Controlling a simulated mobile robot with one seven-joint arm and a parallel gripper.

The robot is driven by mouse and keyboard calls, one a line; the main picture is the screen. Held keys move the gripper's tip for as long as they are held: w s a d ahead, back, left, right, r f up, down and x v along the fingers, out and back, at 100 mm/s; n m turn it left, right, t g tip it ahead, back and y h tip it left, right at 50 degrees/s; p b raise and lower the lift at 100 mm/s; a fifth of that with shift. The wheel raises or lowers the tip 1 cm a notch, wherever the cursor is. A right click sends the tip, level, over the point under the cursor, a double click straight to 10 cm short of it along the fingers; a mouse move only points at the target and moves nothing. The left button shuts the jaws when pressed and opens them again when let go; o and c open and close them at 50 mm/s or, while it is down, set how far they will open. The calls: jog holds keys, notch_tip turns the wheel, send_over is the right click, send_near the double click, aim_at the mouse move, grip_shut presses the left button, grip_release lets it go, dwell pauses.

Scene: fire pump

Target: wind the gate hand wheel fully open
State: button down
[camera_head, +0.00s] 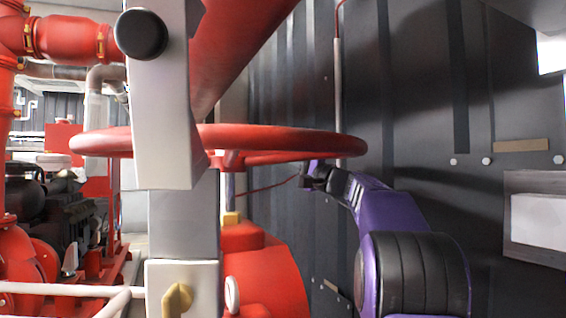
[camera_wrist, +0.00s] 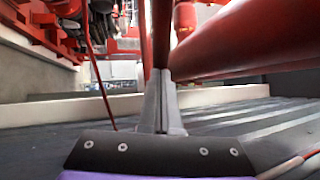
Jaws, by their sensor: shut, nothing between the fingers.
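The red hand wheel (camera_head: 285,140) lies nearly edge-on across the middle of the head view. A pale upright hides part of its left half. My purple arm comes up from the lower right, and my gripper (camera_head: 309,178) is just below the right part of the rim. In the wrist view my gripper (camera_wrist: 165,74) has its two grey fingers together, with nothing between them. A red bar (camera_wrist: 162,35) rises right behind the fingertips, and a thicker red bar (camera_wrist: 245,45) slants off to the right. I cannot tell whether the fingers touch either bar.
A pale upright (camera_head: 160,100) with a black knob (camera_head: 141,34) stands close in front. A dark ribbed wall (camera_head: 420,90) runs behind my arm at the right. Red pipework (camera_head: 65,40) and a dark engine (camera_head: 65,215) fill the left. A red casing (camera_head: 262,268) sits below the wheel.

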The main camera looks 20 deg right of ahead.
jog(key=w+a+n+g+y, duration=0.1)
jog(key=w+a+g+y, duration=0.1)
jog(key=w+a, duration=0.2)
jog(key=w+a+n+g+y+p, duration=0.1)
jog(key=w+a, duration=0.3)
jog(key=a, duration=0.6)
jog(key=shift+w+n+g+y+p, duration=0.3)
jog(key=shift+w+n+g+y, duration=0.1)
jog(key=shift+n+y, duration=0.35)
jog(key=shift+a, duration=0.15)
